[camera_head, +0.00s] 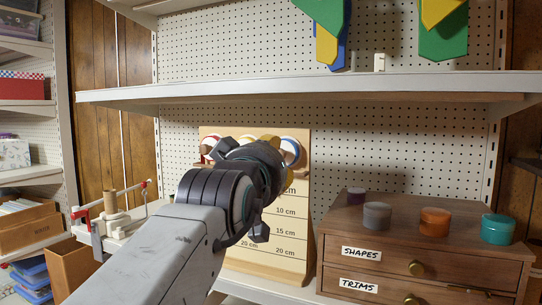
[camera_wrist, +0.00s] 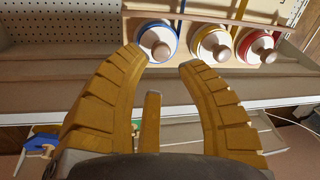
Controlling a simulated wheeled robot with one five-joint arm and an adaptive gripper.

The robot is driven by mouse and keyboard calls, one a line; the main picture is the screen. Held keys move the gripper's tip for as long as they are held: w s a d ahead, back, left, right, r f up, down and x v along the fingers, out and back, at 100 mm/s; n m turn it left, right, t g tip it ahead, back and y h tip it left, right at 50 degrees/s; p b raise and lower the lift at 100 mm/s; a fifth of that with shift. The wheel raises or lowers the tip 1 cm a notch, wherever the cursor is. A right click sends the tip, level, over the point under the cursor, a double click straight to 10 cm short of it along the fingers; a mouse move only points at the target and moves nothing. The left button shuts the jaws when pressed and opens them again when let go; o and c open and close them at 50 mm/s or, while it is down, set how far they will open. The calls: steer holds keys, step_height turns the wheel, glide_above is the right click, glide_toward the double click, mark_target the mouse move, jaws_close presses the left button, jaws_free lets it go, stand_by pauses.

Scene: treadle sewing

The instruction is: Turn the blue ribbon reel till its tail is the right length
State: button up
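The blue-rimmed ribbon reel (camera_wrist: 146,53) with a pale round knob (camera_wrist: 161,45) sits on a wooden board in the wrist view. It shows at the board's upper right in the head view (camera_head: 291,151). A strip of blue ribbon (camera_wrist: 181,6) shows by the reel; its end is out of view. Contact cannot be told. In the head view, my arm hides the fingertips and most of the board's middle.
A yellow reel (camera_wrist: 213,44) and a red reel (camera_wrist: 257,47) sit beside the blue one. The board (camera_head: 294,250) bears centimetre marks. A drawer cabinet (camera_head: 425,252) with several round tubs stands right; a shelf (camera_head: 300,88) spans above.

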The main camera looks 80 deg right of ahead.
steer(key=shift+s+d, duration=0.2)
steer(key=shift+d, duration=3.35)
jaws_close()
